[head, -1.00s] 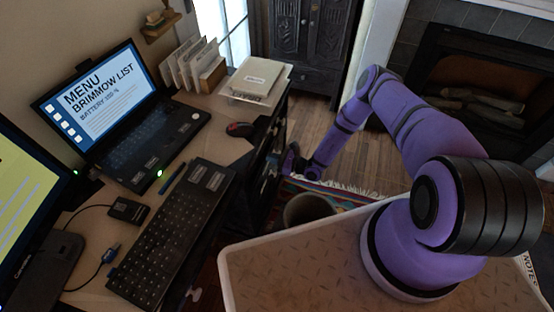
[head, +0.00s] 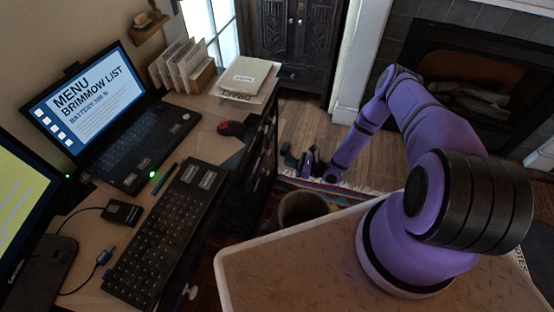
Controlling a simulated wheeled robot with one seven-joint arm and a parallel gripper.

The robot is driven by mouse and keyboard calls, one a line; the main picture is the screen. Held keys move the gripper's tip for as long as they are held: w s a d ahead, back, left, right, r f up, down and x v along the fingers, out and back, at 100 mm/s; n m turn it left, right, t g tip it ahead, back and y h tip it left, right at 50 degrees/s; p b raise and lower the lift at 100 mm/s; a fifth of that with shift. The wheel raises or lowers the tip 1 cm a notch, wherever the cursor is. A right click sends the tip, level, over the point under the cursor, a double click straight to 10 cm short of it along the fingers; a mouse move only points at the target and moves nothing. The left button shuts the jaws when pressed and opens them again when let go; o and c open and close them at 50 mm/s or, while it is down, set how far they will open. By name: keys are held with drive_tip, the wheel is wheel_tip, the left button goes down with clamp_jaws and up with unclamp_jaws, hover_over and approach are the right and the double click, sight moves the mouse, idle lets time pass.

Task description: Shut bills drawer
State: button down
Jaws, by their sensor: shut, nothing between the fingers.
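The desk's dark drawer front (head: 262,165) faces right and is seen at a steep angle below the desktop. No label reading bills can be made out, and I cannot tell which drawer it is or how far any drawer stands out. My gripper (head: 293,160) is low, to the right of the drawer fronts, at the end of my purple arm. It is shut and empty. A gap of floor shows between it and the desk, and it appears not to touch the drawers.
The desktop holds a laptop (head: 110,115), a keyboard (head: 170,235), a red and black mouse (head: 231,128) and stacked papers (head: 247,78). A round bin (head: 300,208) stands below my gripper near a striped rug (head: 345,193). Wooden floor is clear towards the fireplace (head: 470,85).

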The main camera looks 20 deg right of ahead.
drive_tip(key=v, duration=0.3)
drive_tip(key=g+h, duration=0.2)
drive_tip(key=h, duration=0.1)
approach(253, 161)
drive_tip(key=x, duration=0.6)
drive_tip(key=shift+w+f, duration=0.1)
drive_tip(key=shift+f, duration=0.35)
drive_tip(key=shift+w+a, duration=0.3)
drive_tip(key=shift+a, duration=0.1)
